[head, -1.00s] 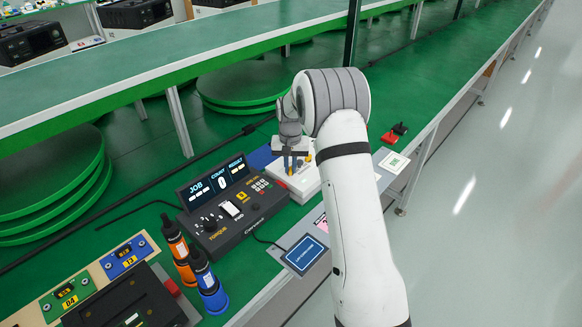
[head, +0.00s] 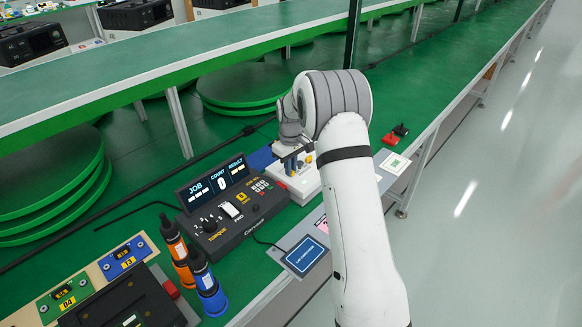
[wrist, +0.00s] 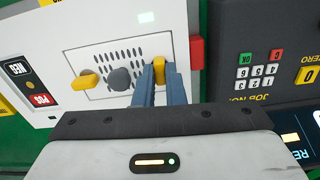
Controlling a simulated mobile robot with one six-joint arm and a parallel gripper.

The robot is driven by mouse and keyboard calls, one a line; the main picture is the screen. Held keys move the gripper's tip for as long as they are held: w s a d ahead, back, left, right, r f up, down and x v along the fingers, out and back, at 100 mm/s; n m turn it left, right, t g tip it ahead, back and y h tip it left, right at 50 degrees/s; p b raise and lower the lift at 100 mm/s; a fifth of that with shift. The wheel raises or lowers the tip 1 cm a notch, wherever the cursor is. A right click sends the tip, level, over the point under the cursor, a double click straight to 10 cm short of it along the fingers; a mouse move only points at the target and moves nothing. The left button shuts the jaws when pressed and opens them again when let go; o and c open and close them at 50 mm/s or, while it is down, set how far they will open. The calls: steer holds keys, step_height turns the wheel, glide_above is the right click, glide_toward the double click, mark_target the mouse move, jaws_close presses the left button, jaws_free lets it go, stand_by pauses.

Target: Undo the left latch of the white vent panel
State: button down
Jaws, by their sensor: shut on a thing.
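The latch stands roughly upright in the picture. The other yellow latch (wrist: 84,82) lies crosswise at the opposite side. In the head view my gripper (head: 291,165) is over the white unit (head: 302,189), partly hidden by my arm.
A dark console (head: 235,207) with a screen stands close beside the unit. A red block (wrist: 196,52) sits on the unit's edge near my fingers. Orange (head: 180,252) and blue (head: 207,285) tools stand farther left. The green bench beyond the unit is mostly clear.

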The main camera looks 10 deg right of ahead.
steer(key=shift+n, duration=0.3)
stand_by(0.4)
steer(key=c, duration=1.5)
jaws_free()
steer(key=shift+r, duration=3.9)
